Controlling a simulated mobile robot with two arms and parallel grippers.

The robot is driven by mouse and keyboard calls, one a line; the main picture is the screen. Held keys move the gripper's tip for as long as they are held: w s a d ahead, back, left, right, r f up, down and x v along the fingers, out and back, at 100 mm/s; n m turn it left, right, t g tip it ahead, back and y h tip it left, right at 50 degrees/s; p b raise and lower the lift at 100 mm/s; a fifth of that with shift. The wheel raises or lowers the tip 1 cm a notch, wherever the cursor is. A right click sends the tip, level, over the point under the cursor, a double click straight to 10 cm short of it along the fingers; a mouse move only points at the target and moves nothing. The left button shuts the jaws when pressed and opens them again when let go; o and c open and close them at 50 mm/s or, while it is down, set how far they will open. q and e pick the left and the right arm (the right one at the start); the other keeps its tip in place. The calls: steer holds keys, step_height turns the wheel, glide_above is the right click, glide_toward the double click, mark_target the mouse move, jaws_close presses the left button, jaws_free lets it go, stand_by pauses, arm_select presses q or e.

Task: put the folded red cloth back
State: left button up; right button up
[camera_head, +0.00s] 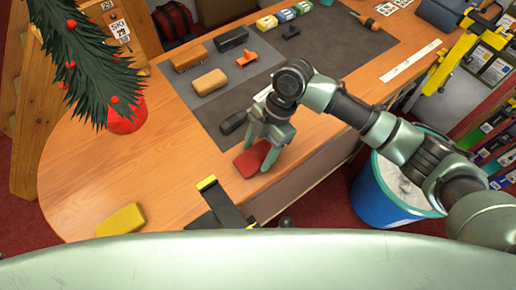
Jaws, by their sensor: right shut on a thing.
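The folded red cloth (247,163) is a small flat red piece at the front part of the wooden bench. My right gripper (265,158) comes down over it and is shut on it, with the fingers at the cloth's right side. Whether the cloth touches the bench or is just above it is hard to tell. The right arm reaches in from the right. My left gripper does not show.
A dark mat (345,60) carries an orange tool (247,59), brushes and small boxes. A black tool handle (233,122) lies behind the gripper. A black-and-yellow clamp (228,208) sits at the front edge, a blue bin (375,203) beside the bench, a potted tree (127,118) left.

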steer(key=o, duration=1.2)
steer(key=shift+f, duration=0.1)
steer(key=shift+r, duration=0.2)
steer(key=shift+w+d+r, duration=0.1)
steer(key=shift+r, duration=0.2)
steer(key=b+v, duration=0.3)
steer(key=v, duration=0.8)
steer(key=shift+r+b, duration=0.15)
steer(key=shift+b, duration=0.2)
